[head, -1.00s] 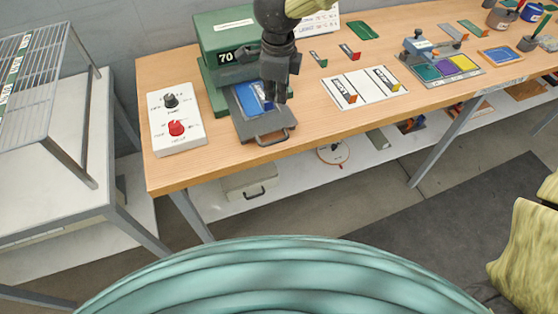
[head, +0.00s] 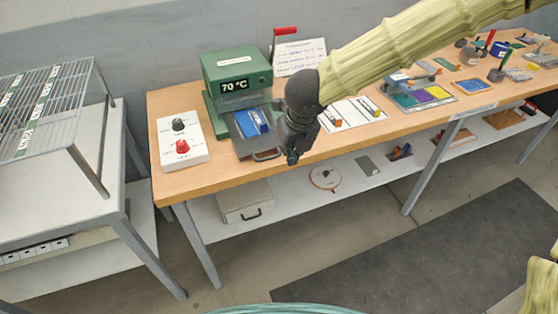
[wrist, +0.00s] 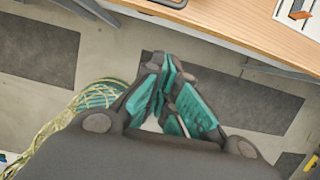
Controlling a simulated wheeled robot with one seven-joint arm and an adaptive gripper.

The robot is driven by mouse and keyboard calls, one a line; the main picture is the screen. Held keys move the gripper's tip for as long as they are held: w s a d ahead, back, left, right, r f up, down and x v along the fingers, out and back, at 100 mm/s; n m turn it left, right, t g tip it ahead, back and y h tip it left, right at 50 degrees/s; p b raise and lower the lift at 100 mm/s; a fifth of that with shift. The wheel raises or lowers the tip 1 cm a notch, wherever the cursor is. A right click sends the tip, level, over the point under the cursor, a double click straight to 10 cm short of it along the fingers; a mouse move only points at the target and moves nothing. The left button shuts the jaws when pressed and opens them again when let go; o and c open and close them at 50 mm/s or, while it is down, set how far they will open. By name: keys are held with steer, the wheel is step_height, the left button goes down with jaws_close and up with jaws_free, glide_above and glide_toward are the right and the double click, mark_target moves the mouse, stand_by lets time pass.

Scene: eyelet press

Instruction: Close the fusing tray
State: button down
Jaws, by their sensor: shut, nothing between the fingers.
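The fusing tray (head: 243,134) is a grey drawer with a bar handle, pulled out from the front of the green press (head: 225,70), whose display reads 70 °C. A blue piece (head: 257,121) lies in the tray. My gripper (head: 292,158) is in front of the table edge, right of the tray handle, pointing down and apart from the handle as far as I can tell. It partly covers the tray's right side. In the wrist view my gripper (wrist: 165,95) shows teal finger pads close together with nothing between them, over the floor.
A white control box (head: 181,140) with a black and a red knob stands left of the press. A white mat (head: 352,113) lies right of my gripper. A wire rack (head: 42,105) stands on the left table. The floor in front is clear.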

steer(key=w+a+f+p, duration=0.3)
steer(key=w+f, duration=0.3)
steer(key=f, duration=0.4)
steer(key=shift+w+a, duration=0.25)
steer(key=shift+a, duration=0.05)
